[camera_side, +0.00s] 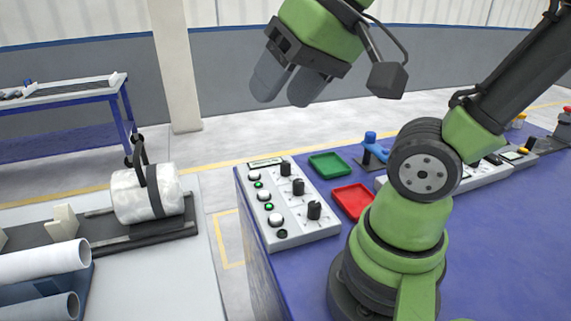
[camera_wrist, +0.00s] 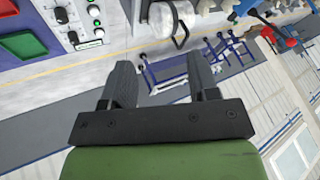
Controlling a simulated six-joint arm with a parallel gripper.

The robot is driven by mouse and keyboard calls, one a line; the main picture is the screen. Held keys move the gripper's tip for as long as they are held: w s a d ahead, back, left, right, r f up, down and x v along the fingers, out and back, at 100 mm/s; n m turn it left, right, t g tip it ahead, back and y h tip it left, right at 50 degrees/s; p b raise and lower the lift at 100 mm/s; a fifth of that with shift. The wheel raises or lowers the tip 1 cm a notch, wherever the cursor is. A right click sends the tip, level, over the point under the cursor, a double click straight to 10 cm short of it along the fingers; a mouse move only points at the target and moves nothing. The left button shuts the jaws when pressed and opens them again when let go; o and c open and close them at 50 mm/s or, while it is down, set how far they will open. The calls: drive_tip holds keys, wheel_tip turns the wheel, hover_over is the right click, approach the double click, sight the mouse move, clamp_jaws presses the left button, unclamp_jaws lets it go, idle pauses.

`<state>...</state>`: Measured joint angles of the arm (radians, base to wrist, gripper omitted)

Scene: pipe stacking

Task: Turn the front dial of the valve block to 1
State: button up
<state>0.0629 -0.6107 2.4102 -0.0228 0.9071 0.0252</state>
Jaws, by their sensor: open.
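The valve block (camera_side: 300,225) is a grey-white control panel on the front left corner of the blue table. It has a row of three black dials, and the front dial (camera_side: 314,210) is the one nearest the side camera. Its setting is too small to read. The panel also shows, partly cut off, at the top left of the wrist view (camera_wrist: 82,22). My gripper (camera_side: 286,90) is open and empty, high above and behind the panel, touching nothing. Its two fingers stand apart in the wrist view (camera_wrist: 161,72).
A green tray (camera_side: 329,165) and a red tray (camera_side: 352,201) lie right of the panel. A blue-handled part (camera_side: 371,145) stands behind them. A white wrapped cylinder (camera_side: 147,194) and pale pipes (camera_side: 45,264) are on the left bench. The air between gripper and panel is clear.

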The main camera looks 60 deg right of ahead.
drive_tip(key=w+d+f+m+g+h, duration=0.1)
drive_tip(key=w+d+f+m+g, duration=0.15)
drive_tip(key=w+d, duration=0.5)
drive_tip(key=m+g, duration=0.4)
drive_tip(key=m, duration=0.3)
hover_over(286, 162)
wheel_tip(286, 162, down, 16)
drive_tip(key=shift+a+f, duration=0.1)
wheel_tip(286, 162, down, 10)
drive_tip(key=shift+r, duration=0.2)
drive_tip(key=shift+c, duration=0.5)
drive_tip(key=c, duration=0.8)
drive_tip(key=shift+c, duration=0.2)
